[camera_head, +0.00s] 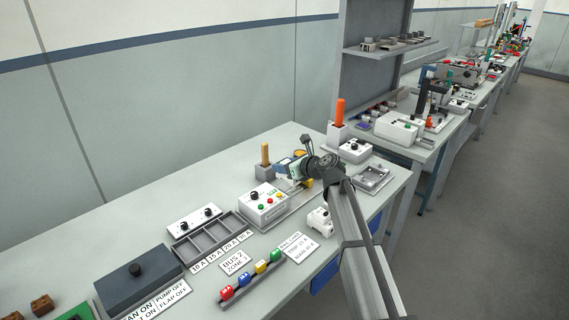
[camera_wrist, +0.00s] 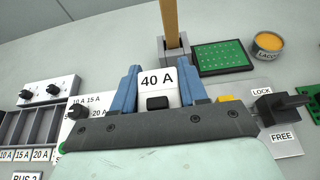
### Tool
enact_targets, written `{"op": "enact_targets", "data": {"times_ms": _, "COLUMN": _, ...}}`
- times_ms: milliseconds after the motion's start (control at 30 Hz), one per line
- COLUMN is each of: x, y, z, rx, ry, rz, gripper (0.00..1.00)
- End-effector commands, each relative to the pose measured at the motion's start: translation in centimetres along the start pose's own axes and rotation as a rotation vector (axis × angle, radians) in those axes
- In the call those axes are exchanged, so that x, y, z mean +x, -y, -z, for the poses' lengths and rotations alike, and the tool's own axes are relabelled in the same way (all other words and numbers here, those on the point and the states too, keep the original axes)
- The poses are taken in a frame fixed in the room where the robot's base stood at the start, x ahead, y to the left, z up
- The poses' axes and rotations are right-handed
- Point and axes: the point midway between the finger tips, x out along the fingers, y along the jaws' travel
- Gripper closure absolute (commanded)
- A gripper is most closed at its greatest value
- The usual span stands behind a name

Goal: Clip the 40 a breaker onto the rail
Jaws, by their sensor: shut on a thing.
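The white 40 A breaker (camera_wrist: 157,78) with a black toggle sits between the two blue fingers of my gripper (camera_wrist: 158,88) in the wrist view. The fingers are shut on its sides, with the label facing the camera. I cannot make out the rail; my gripper and arm cover much of that area. A black lever (camera_wrist: 278,106) stands by LOCK and FREE labels to the right of my gripper.
A wooden post in a grey block (camera_wrist: 174,48), a green board (camera_wrist: 222,57) and a yellow-filled round dish (camera_wrist: 268,42) stand just beyond my gripper. The divided grey tray (camera_head: 212,236) is at the left. A white device (camera_head: 320,221) stands at the front.

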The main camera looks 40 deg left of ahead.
Motion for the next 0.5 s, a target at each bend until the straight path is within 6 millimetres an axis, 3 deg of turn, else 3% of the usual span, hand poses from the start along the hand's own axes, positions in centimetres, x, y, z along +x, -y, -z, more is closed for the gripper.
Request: {"op": "enact_targets", "data": {"times_ms": 500, "x": 1.5, "y": 0.0, "z": 3.6, "rx": 0.001, "ry": -0.001, "rz": 0.0, "gripper": 0.91}}
